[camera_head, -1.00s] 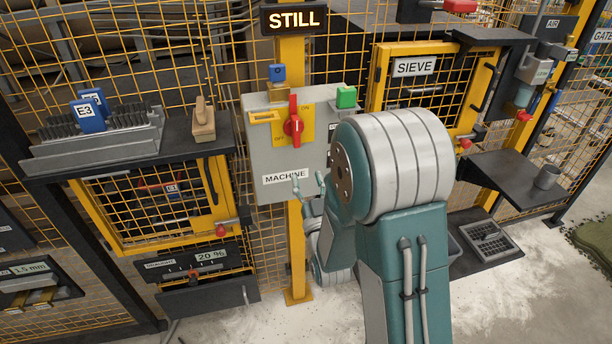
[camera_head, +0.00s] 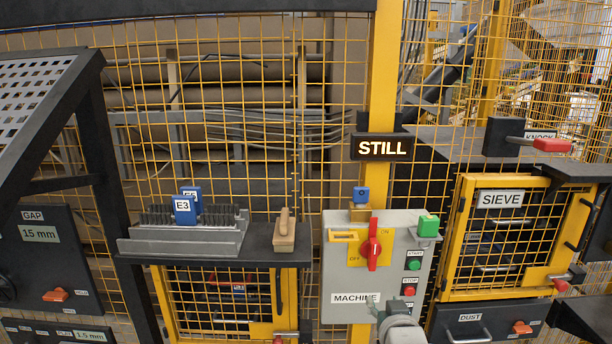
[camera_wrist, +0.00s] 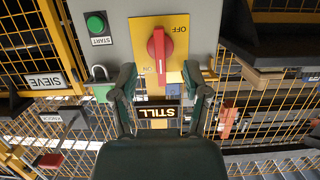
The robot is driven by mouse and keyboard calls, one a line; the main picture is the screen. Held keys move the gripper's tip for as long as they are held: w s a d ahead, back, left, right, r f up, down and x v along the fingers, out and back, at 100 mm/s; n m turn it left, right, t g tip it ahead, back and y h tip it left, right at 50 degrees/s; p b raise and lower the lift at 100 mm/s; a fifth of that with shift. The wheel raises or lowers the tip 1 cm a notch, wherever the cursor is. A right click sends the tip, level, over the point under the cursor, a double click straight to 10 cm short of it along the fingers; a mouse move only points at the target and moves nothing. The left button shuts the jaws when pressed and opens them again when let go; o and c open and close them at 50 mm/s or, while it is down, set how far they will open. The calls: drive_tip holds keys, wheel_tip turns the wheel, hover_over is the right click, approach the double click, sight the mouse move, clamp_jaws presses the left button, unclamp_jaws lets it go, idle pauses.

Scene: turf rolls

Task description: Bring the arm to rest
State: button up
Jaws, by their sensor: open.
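My gripper (camera_head: 390,308) shows low in the head view, in front of the lower edge of the grey machine box (camera_head: 340,275). In the wrist view, turned upside down, my gripper (camera_wrist: 162,88) is open, with its two dark fingers apart and nothing between them. Beyond them is the box with its red rotary switch (camera_wrist: 160,50), whose handle stands upright on a yellow plate. The switch also shows in the head view (camera_head: 372,245). The fingers look apart from it. Most of my arm is out of the head view. The sign (camera_head: 382,147) reads STILL.
A yellow mesh fence (camera_head: 230,80) stands behind. On the left, a dark shelf (camera_head: 285,259) bears a grey brush rack with blue E-tags (camera_head: 184,210) and a wooden-handled block (camera_head: 285,232). The SIEVE door (camera_head: 500,240) is shut on the right.

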drive_tip(key=s+r+g, duration=0.2)
drive_tip(key=s+g, duration=0.7)
drive_tip(key=s, duration=1.4)
drive_tip(key=shift+s, duration=0.15)
